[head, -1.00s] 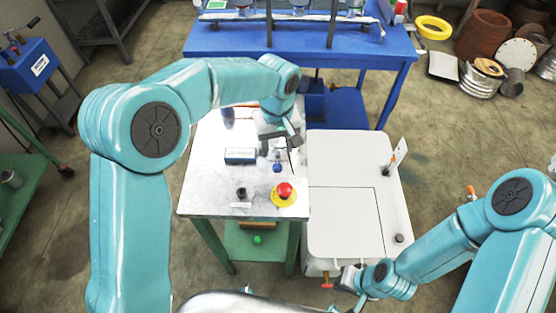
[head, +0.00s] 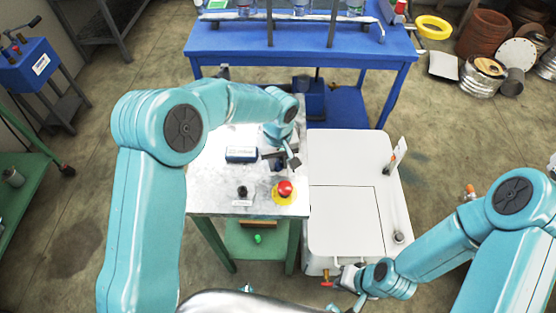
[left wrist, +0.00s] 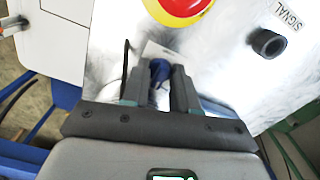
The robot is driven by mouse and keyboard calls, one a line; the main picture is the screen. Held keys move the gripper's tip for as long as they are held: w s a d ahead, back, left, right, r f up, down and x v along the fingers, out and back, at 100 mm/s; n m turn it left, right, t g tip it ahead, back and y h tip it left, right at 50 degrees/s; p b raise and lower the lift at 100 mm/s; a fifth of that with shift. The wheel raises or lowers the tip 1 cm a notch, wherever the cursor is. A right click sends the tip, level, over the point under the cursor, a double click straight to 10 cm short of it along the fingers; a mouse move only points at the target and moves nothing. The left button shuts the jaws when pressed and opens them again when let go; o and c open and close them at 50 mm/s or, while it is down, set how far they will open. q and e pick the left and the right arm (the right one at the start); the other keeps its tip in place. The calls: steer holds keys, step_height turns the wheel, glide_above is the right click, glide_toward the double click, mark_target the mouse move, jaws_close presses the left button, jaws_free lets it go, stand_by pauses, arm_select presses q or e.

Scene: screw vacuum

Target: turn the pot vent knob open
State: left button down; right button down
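A small blue knob (left wrist: 159,72) with a white label plate sits on the metal bench top (left wrist: 225,75); I take it for the pot vent knob, but its label is not readable. My left gripper (left wrist: 157,84) is open, with one dark finger on each side of the blue knob. I cannot tell whether the fingers touch it. In the head view the left gripper (head: 281,163) is low over the bench and hides the knob. My right gripper (head: 345,279) is at the lower front of the white cabinet (head: 340,222), too small to read its fingers.
A red mushroom button (head: 285,188) on a yellow disc stands just in front of the left gripper. A black knob (head: 242,192) and a blue box (head: 241,154) are to its left. An orange-red handle (head: 327,283) is beside the right gripper. A blue table (head: 300,42) stands behind.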

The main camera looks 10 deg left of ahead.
mark_target(278, 163)
arm_select(q)
steer(key=shift+m, duration=0.3)
steer(key=m+b, duration=0.1)
steer(key=m, duration=0.1)
steer(key=shift+m, duration=0.3)
steer(key=shift+w+r+m, duration=0.1)
steer(key=shift+m, duration=1.9)
steer(key=c, duration=0.9)
jaws_free()
steer(key=shift+o, duration=0.2)
step_height(278, 163, up, 16)
steer(key=shift+r, duration=0.2)
